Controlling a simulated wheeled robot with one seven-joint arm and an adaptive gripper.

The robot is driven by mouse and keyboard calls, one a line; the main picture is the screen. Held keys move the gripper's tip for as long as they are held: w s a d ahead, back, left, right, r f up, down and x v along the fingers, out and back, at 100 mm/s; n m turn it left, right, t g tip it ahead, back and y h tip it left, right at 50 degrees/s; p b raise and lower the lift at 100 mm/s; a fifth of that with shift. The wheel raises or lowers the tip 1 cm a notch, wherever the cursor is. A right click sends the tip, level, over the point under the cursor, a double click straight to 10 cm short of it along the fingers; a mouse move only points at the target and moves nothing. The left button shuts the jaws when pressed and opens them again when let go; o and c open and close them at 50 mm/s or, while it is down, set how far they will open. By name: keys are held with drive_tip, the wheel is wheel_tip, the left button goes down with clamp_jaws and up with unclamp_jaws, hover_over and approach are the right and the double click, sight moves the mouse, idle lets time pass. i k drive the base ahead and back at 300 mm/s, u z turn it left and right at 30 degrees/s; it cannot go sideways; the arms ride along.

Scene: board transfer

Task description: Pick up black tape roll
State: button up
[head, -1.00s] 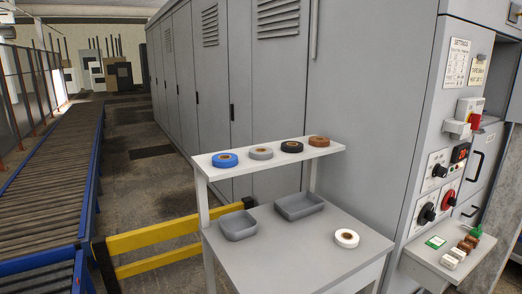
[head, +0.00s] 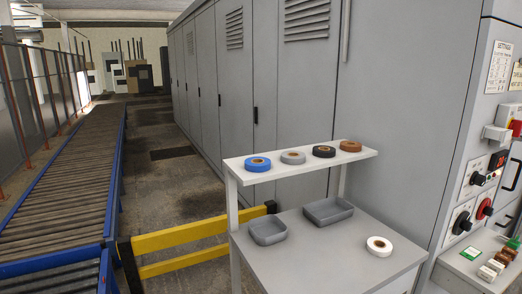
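The black tape roll (head: 324,151) lies flat on the raised white shelf (head: 300,165) above the grey table. It is between a grey tape roll (head: 293,157) on its left and a brown tape roll (head: 350,146) on its right. A blue tape roll (head: 258,164) lies at the shelf's left end. My gripper is not in the head view.
The grey table (head: 325,259) below holds two grey trays (head: 268,231) (head: 328,211) and a white tape roll (head: 379,246). Grey cabinets (head: 290,100) stand behind. A yellow barrier (head: 180,237) and roller conveyor (head: 60,190) are left. A control panel (head: 480,180) is right.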

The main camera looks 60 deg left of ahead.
sight(320, 151)
drive_tip(key=u, duration=1.6)
